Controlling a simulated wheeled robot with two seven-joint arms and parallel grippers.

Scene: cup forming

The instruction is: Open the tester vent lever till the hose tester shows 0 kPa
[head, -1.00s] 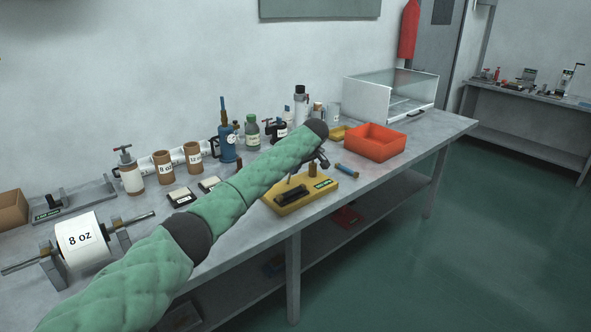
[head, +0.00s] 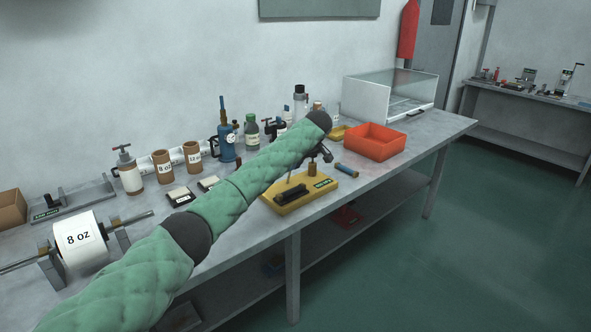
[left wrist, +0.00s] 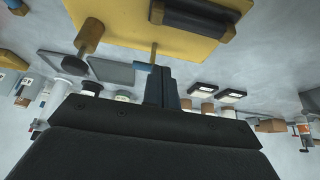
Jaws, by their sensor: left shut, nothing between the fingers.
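The hose tester (head: 312,194) is a yellow base with a black block and a green label, on the bench under my left forearm. Its reading is too small to make out. In the left wrist view the yellow base (left wrist: 118,15) fills the top, with a brass post (left wrist: 90,36) and a thin brass stem. A small blue piece (left wrist: 143,66), perhaps the vent lever's grip, lies right beside my left fingertips (left wrist: 162,72); I cannot tell whether they touch. My left gripper (head: 322,156) is shut and empty, partly hidden by the forearm. My right gripper is not in view.
A red-orange bin (head: 375,143) and a blue hose piece (head: 347,171) are right of the tester. Bottles, a blue pump (head: 226,146) and labelled cups (head: 163,167) line the wall. An 8 oz roll (head: 80,242) stands at the left.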

